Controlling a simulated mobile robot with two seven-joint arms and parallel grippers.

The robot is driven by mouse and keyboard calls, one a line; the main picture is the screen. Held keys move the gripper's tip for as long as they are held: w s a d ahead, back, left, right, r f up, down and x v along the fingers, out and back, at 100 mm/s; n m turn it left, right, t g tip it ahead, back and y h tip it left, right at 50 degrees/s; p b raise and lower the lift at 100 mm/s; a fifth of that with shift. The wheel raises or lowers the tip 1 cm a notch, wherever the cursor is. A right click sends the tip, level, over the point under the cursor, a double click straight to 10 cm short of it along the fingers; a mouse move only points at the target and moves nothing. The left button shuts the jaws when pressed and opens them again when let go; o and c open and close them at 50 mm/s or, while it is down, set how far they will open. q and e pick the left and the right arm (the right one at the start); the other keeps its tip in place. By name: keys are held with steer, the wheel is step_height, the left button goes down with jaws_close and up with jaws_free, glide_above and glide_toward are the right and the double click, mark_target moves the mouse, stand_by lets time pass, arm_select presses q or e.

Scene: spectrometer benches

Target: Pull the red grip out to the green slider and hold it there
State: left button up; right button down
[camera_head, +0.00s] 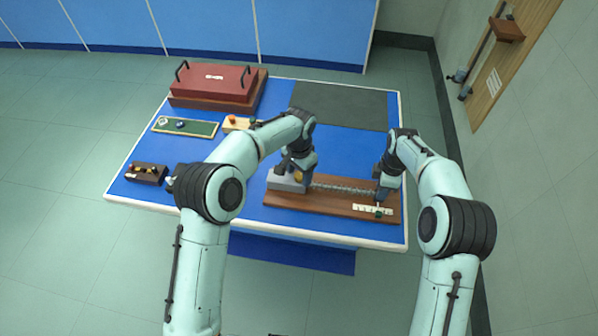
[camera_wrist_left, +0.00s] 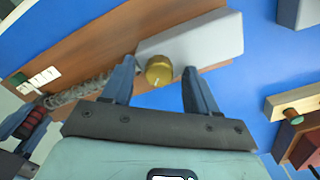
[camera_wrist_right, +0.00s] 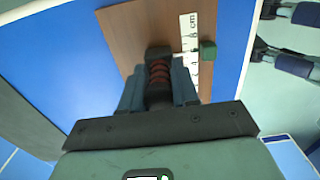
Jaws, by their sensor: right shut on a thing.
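The red grip (camera_wrist_right: 159,72) is ribbed with dark ends. It sits between the fingers of my right gripper (camera_wrist_right: 158,92), which is shut on it. The grip also shows in the left wrist view (camera_wrist_left: 36,118), at the end of a stretched coil spring (camera_wrist_left: 75,93). The green slider (camera_wrist_right: 208,50) sits on a white cm scale (camera_wrist_right: 190,35), right of the grip and apart from it; its far end looks about level with the slider. My left gripper (camera_wrist_left: 160,85) is open at a grey block (camera_wrist_left: 205,38), with a brass knob (camera_wrist_left: 159,70) between its fingers.
The wooden board (camera_head: 325,208) lies on a blue table near its front edge. The table's right edge is close to my right gripper.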

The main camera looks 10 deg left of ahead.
mark_target(299, 175)
arm_select(q)
step_height(299, 175, up, 12)
stand_by(0.6)
